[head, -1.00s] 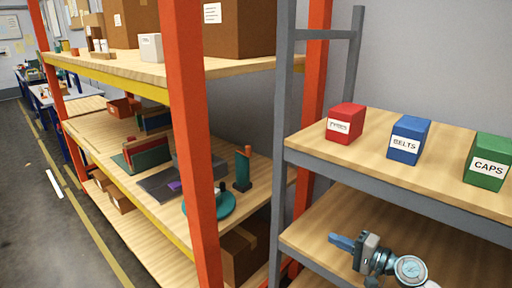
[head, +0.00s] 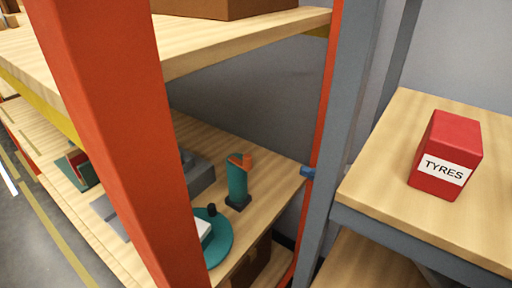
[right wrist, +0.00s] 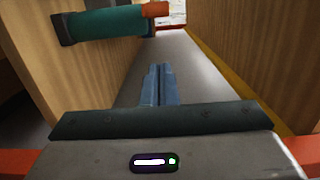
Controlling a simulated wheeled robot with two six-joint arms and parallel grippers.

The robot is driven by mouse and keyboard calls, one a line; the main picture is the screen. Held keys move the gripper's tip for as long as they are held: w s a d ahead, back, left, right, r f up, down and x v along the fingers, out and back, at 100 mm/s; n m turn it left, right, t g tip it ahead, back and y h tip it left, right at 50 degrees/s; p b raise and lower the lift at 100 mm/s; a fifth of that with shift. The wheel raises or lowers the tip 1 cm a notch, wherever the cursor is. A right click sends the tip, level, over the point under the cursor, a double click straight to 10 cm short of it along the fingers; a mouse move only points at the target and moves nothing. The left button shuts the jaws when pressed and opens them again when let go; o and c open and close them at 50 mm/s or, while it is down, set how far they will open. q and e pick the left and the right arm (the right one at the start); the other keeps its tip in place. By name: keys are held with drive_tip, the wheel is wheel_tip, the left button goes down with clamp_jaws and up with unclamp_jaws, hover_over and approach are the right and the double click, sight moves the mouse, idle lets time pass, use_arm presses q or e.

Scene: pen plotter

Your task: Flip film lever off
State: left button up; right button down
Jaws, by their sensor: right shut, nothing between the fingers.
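A teal upright post with an orange top (head: 238,182) stands on a dark foot on the wooden shelf board. In the right wrist view it shows sideways at top left, the teal body (right wrist: 105,25) with its orange end. No part is labelled as the film lever; I cannot tell whether the orange top is it. My left gripper is not in view.
A teal round base (head: 220,242) with a black knob stands nearer, partly behind the front orange upright (head: 115,140). A grey machine (head: 200,178) is behind it. A grey frame upright (head: 340,140) and a red TYRES box (head: 447,150) are on the right.

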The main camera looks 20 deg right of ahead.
drive_tip(key=s+a+p+x, duration=0.2)
drive_tip(key=p+x, duration=0.4)
drive_tip(key=x, duration=0.7)
drive_tip(key=shift+p, duration=0.35)
drive_tip(key=shift+r, duration=0.1)
